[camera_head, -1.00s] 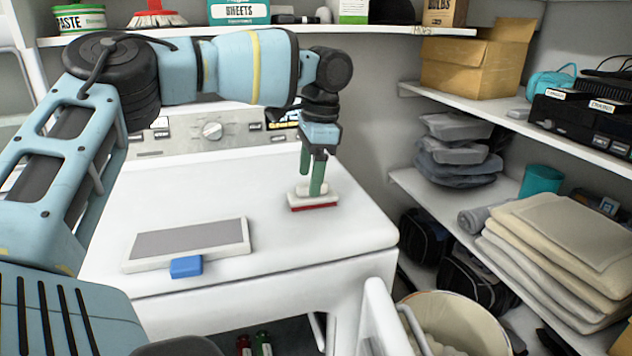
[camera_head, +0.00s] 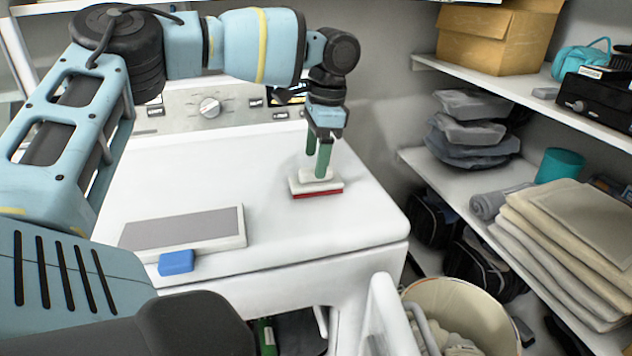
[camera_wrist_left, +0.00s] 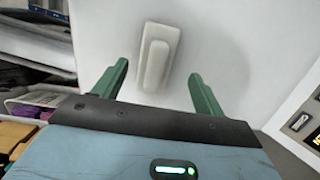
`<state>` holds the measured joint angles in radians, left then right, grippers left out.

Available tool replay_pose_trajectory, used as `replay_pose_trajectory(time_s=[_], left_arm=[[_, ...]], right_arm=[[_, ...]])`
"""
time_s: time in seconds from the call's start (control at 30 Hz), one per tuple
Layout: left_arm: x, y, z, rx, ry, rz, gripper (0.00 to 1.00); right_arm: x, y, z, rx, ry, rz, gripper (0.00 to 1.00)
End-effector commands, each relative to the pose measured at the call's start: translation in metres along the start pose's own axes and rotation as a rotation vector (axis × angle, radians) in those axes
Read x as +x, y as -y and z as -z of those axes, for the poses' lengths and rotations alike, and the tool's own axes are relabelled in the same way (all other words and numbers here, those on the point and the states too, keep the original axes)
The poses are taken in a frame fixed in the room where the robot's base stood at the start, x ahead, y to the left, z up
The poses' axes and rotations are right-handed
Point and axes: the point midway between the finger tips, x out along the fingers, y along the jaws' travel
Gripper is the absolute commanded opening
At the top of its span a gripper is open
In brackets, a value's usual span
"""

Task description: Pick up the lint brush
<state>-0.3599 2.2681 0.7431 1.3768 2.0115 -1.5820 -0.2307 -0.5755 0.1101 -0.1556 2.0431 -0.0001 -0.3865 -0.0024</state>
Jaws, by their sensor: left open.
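The lint brush (camera_head: 316,186) lies on top of the white machine, toward its right side. It has a white body with a raised grip and a red underside edge. In the wrist view the brush (camera_wrist_left: 157,57) lies lengthwise between and a little beyond the two green fingertips. My left gripper (camera_head: 318,161) points down over the brush in the head view, with a finger on either side of its grip. In the wrist view my left gripper (camera_wrist_left: 160,75) is open, with clear gaps to the brush on both sides. My right gripper is not in view.
A flat white board with a grey face (camera_head: 183,232) and a blue block (camera_head: 176,263) lie at the front left of the white machine top (camera_head: 240,165). Shelves at right hold a cardboard box (camera_head: 497,38), folded cloths (camera_head: 575,225) and bags. A laundry basket (camera_head: 465,312) stands below.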

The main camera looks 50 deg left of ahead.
Motion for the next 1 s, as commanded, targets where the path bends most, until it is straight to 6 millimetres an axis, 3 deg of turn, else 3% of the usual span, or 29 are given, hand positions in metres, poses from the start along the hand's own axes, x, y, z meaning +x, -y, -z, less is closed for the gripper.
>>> replay_pose_trajectory(time_s=[0.17,0.5,0.77,1.0], left_arm=[[0.007,-0.002,0.000,0.000,0.001,-0.001,0.71],[0.048,-0.005,0.002,-0.002,-0.001,0.000,0.71],[0.051,-0.005,0.002,-0.002,-0.001,0.001,0.71],[0.051,-0.005,0.002,-0.002,-0.001,0.001,0.42]], right_arm=[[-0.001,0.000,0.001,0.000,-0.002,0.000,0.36],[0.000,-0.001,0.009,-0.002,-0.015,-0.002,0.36],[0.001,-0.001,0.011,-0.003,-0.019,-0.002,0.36],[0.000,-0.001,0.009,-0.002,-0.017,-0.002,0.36]])
